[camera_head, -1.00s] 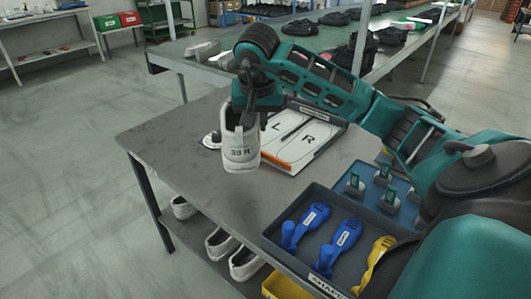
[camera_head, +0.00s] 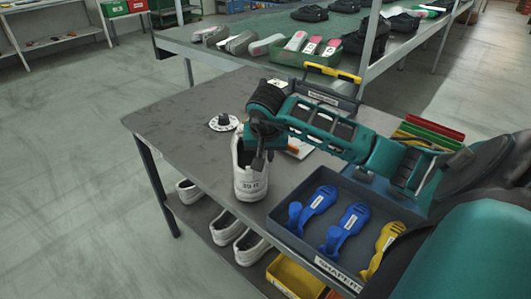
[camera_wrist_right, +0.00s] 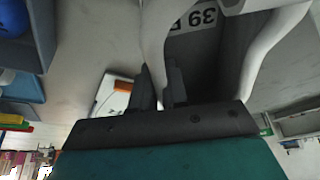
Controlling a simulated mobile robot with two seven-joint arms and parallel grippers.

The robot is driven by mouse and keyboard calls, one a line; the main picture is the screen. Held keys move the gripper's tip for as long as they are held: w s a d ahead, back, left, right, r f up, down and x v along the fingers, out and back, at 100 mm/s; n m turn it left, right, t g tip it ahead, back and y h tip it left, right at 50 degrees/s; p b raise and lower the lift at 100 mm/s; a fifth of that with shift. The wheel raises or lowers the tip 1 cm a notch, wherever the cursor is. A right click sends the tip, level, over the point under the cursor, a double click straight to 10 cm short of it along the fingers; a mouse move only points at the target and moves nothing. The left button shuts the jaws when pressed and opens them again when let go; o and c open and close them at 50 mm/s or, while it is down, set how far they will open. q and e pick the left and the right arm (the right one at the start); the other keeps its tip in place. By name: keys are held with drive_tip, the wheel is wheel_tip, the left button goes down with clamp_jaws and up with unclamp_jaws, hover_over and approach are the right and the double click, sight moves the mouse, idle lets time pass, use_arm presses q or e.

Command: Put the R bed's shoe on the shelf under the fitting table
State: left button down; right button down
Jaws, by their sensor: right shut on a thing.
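The white shoe (camera_head: 250,184) marked "39 R" hangs heel toward me from my right gripper (camera_head: 257,160), over the front part of the fitting table (camera_head: 185,125). In the right wrist view, the fingers (camera_wrist_right: 160,88) pinch one white side wall of the shoe (camera_wrist_right: 262,50). I cannot tell whether its sole touches the tabletop. The shelf (camera_head: 203,211) under the table holds several white shoes (camera_head: 226,228) along its front edge. The bed board is mostly hidden behind my arm; a white corner with an orange edge (camera_wrist_right: 112,97) shows in the wrist view. My left gripper is out of view.
A tray of blue and yellow shapers (camera_head: 349,228) stands right of the shoe. A yellow bin (camera_head: 293,277) sits below it, beside the shelf's shoes. The table's left part is clear.

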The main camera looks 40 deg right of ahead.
drive_tip(key=shift+f, duration=0.1)
drive_tip(key=c, duration=1.1)
unclamp_jaws()
drive_tip(key=shift+c, duration=0.2)
